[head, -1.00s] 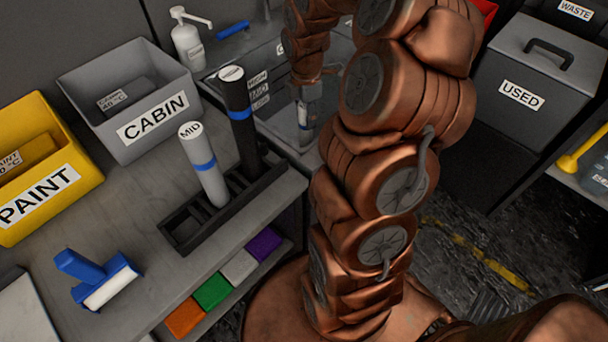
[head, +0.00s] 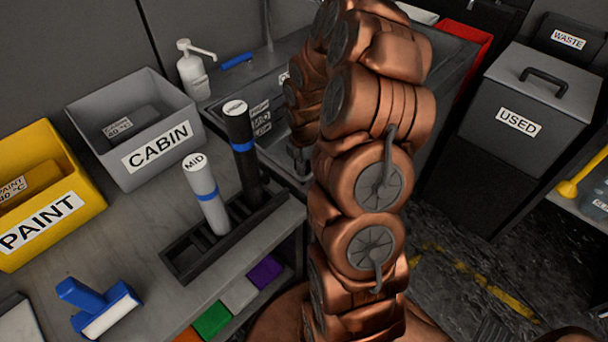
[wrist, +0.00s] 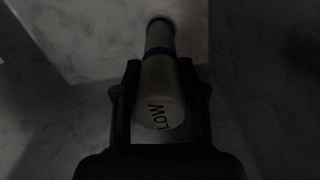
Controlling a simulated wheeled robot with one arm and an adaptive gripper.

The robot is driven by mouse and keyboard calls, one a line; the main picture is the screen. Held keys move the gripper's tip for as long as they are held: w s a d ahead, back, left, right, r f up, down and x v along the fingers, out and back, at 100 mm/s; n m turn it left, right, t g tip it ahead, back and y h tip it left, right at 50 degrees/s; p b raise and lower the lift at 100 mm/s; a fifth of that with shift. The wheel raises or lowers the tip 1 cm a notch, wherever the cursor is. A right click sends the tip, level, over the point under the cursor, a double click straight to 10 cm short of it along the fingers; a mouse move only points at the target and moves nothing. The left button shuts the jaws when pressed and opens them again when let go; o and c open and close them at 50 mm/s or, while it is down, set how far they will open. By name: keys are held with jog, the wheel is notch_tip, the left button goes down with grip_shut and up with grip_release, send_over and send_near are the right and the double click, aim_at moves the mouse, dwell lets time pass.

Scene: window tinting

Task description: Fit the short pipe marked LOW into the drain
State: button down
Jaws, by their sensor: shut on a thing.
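The short pipe marked LOW (wrist: 161,95) is pale with a blue band. In the wrist view it lies between the fingers of my gripper (wrist: 160,68), which is shut on it. Its LOW cap faces the camera, and its far end meets a dark round opening, the drain (wrist: 160,20). I cannot tell how deep the pipe sits in it. In the head view my arm hides the pipe, the drain and most of the gripper. The sink (head: 284,138) shows in part to the left of my arm.
A black rack (head: 190,262) on the bench holds the grey MID pipe (head: 207,200) and a taller black pipe (head: 242,150). The CABIN bin (head: 110,165), PAINT bin (head: 75,235) and a soap bottle (head: 190,75) stand around it. The USED bin (head: 500,95) is at right.

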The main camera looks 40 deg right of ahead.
jog(key=shift+f+p, duration=0.3)
jog(key=shift+f, duration=1.4)
jog(key=c, duration=0.7)
grip_release()
jog(key=shift+f, duration=0.1)
notch_tip(320, 180, up, 11)
jog(key=shift+r+b, duration=0.1)
jog(key=shift+b, duration=1.1)
jog(key=shift+r, duration=0.55)
jog(key=shift+r, duration=0.1)
